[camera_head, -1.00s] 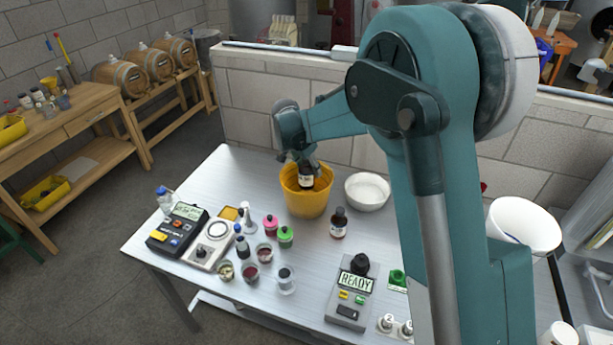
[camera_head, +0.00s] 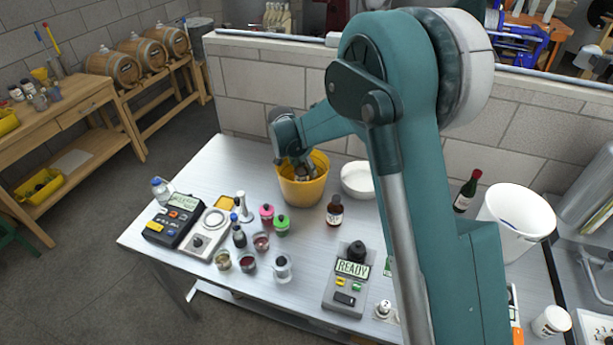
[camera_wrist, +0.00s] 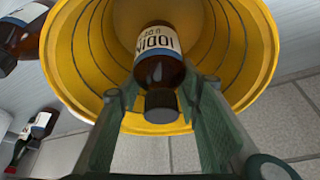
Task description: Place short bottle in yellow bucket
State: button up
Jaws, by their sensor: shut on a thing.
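The yellow bucket (camera_head: 304,190) stands on the metal table, left of the white bowl. In the wrist view the bucket (camera_wrist: 85,55) opens around a short brown bottle (camera_wrist: 160,72) with a white label and a dark cap. My gripper (camera_head: 303,172) reaches down into the bucket mouth. Its fingers (camera_wrist: 160,100) are shut on the short bottle, one on each side near the cap. The bottle is inside the bucket rim; whether it touches the bottom cannot be told. In the head view the bottle is hidden by the bucket and my gripper.
Another brown bottle (camera_head: 335,210) stands right of the bucket. A white bowl (camera_head: 357,180) is behind it. A grey READY device (camera_head: 345,290) stands at the front. Several small jars, a scale (camera_head: 174,219) and a titrator-like device fill the left. A white bucket (camera_head: 515,222) stands at right.

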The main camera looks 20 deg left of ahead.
aim_at(299, 172)
jog(key=shift+f, duration=1.85)
jog(key=shift+f, duration=0.15)
jog(key=o, duration=1.1)
jog(key=shift+o, duration=0.2)
jog(key=v, duration=1.2)
jog(key=shift+r, duration=0.2)
